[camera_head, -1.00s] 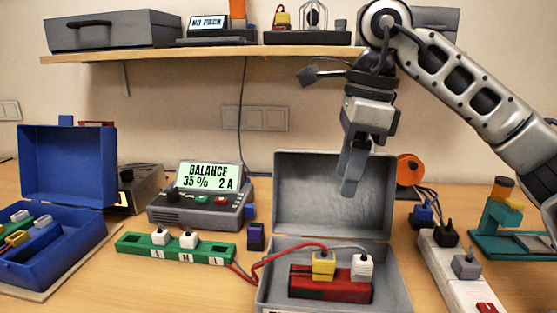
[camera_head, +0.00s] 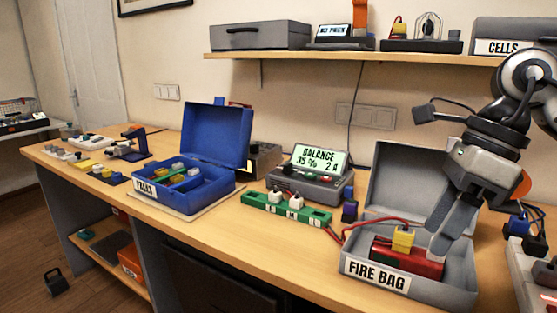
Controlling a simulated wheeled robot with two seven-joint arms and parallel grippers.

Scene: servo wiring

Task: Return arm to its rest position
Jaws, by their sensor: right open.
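My right gripper (camera_head: 452,228) comes in from the right and hangs over the right part of the open grey fire bag box (camera_head: 455,292). Its fingers point down and it is open, with nothing seen held in it. A red battery pack (camera_head: 408,262) lies in the box. A yellow plug (camera_head: 403,240) sits on the pack with a red cable. A white plug beside it is mostly hidden behind the gripper. My left gripper is not in view.
A charger (camera_head: 312,185) reading BALANCE and a green plug board (camera_head: 262,205) stand left of the box. An open blue box (camera_head: 205,200) is further left. A wooden shelf (camera_head: 300,58) hangs above. A power strip (camera_head: 530,280) stands at the right. The table's front edge is clear.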

